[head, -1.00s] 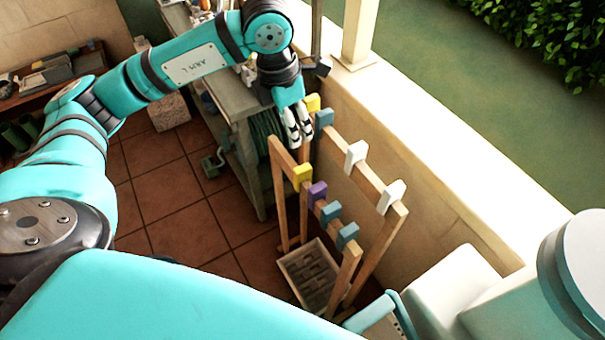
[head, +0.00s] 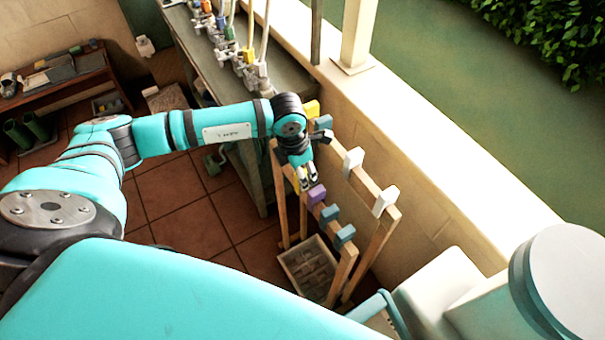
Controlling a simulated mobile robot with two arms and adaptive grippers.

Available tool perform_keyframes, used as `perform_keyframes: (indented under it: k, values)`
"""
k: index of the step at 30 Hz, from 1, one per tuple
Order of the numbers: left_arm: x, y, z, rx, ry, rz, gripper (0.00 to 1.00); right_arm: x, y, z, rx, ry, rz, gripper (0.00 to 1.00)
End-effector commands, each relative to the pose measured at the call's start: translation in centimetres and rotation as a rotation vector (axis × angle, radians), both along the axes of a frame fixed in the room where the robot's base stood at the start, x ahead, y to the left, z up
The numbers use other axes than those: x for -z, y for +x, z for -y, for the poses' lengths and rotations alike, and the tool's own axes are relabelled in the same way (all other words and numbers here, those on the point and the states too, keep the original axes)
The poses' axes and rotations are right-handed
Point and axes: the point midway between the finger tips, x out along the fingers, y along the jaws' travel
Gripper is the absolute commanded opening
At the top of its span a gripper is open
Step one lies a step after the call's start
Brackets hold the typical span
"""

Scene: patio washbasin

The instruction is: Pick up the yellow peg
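A yellow peg (head: 297,185) is on the front rail of the wooden rack, mostly hidden behind my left gripper (head: 307,181). That gripper points down over the peg, its two fingertips a little apart. The frame does not show whether the fingers straddle or touch the peg. A second yellow peg (head: 312,107) is at the far end of the back rail, just beyond my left wrist. My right gripper is out of view.
The wooden rack (head: 366,262) also holds a purple peg (head: 316,194), blue pegs (head: 330,214) and white pegs (head: 353,158). A grey crate (head: 290,262) is on the floor beneath. A low wall (head: 430,205) runs behind; a workbench (head: 285,85) with taps stands beyond.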

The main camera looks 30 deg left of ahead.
Motion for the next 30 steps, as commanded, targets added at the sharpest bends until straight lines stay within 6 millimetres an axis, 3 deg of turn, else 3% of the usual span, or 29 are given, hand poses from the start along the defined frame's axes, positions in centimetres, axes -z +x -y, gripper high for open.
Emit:
perform_keyframes:
  k: [4, 11, 21, 30]
  values:
    - [1.16, 0.18, 0.13, 0.000, -0.001, 0.001, 0.48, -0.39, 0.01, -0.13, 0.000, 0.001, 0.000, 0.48]
    - [1.34, 0.19, 0.11, 0.001, 0.000, 0.001, 0.47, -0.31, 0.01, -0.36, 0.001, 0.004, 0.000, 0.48]
    - [1.29, 0.18, 0.11, 0.000, -0.001, 0.001, 0.04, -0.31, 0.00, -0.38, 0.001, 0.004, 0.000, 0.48]
    - [0.81, 0.26, 0.11, 0.000, -0.002, 0.003, 0.03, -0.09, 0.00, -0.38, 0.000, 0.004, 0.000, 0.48]
